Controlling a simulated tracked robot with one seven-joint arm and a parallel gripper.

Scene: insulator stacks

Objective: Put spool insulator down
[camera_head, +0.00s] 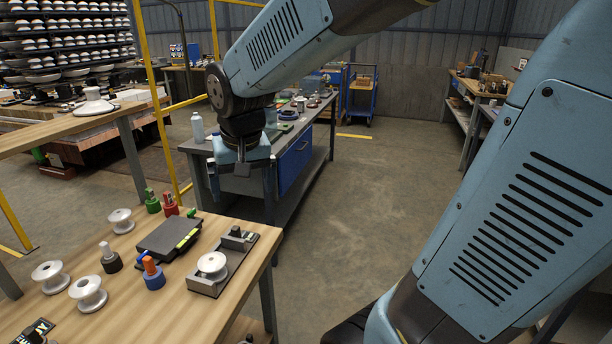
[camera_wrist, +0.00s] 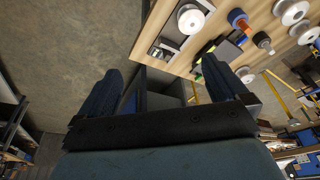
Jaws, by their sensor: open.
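My gripper (camera_head: 241,190) is open and empty, raised above the floor past the far right corner of the wooden table (camera_head: 240,222). Its spread fingers also show in the wrist view (camera_wrist: 160,72), with nothing between them. A white spool insulator (camera_head: 212,262) sits upright on a grey fixture plate (camera_head: 235,262) at the table's right end; it also shows in the wrist view (camera_wrist: 191,19). Several other white spools stand on the table: one at the back (camera_head: 121,220), one at the left (camera_head: 49,276) and one nearer the front (camera_head: 88,293). The gripper touches none of them.
A black box (camera_head: 168,238) lies beside the fixture. Blue-orange (camera_head: 153,273), dark-white (camera_head: 109,259), red (camera_head: 170,204) and green (camera_head: 152,202) pieces stand around it. A grey workbench (camera_head: 300,132) with a bottle (camera_head: 197,127) stands behind my gripper. Floor to the right is open.

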